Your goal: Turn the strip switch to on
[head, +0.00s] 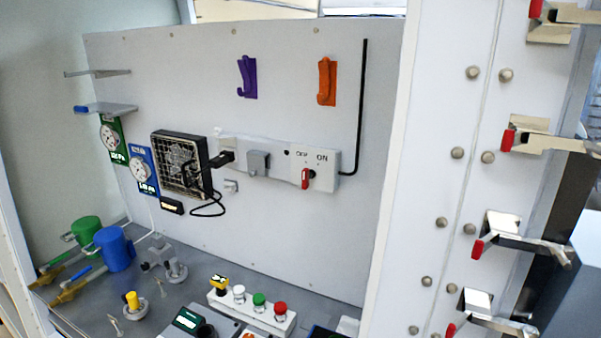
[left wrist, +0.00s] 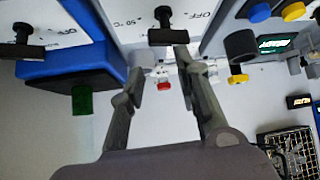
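The strip switch is a small red handle (head: 305,179) on the right end of a white power strip (head: 325,173) on the back wall, in the head view. The handle stands roughly upright below the printed words OFF and ON; which one it points to is too small to tell. My left gripper (left wrist: 160,80) shows in the left wrist view, with its two fingers apart and nothing held between them. The strip switch cannot be made out in that view. Neither gripper shows in the head view, and my right gripper is not seen.
A black fan (head: 181,163) and plugs sit left of the switch. Purple (head: 247,78) and orange (head: 327,82) hooks hang above. A button box (head: 252,308) stands below. Red-tipped latches (head: 507,140) jut from the right frame. Black knobs (left wrist: 168,28) are near my left fingers.

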